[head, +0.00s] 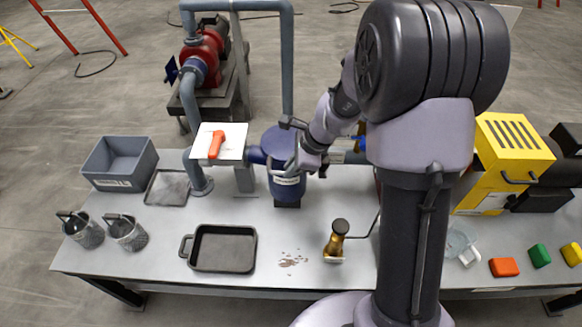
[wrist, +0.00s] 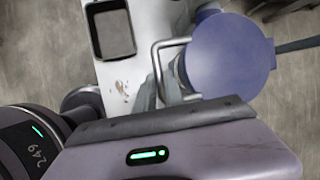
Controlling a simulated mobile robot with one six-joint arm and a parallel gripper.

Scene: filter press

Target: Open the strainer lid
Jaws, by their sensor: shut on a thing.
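The strainer (head: 287,188) is a blue upright cylinder on the table, joined to blue-grey pipework. Its round blue lid (wrist: 230,55) fills the upper right of the wrist view and looks seated on the body; in the head view my arm partly covers it. A grey bar handle (wrist: 156,52) sticks out from the lid's side. My gripper (wrist: 167,84) is at this handle, its fingers shut on it beside the lid. The contact itself is partly hidden. In the head view, my gripper (head: 297,150) is at the strainer's top.
A black tray (head: 222,266), two mesh baskets (head: 126,236), a grey bin (head: 112,180) and a brass-coloured fitting (head: 336,240) stand on the table (head: 165,262). An orange tool (head: 216,145) lies on a raised white plate left of the strainer. A yellow machine (head: 490,170) stands right.

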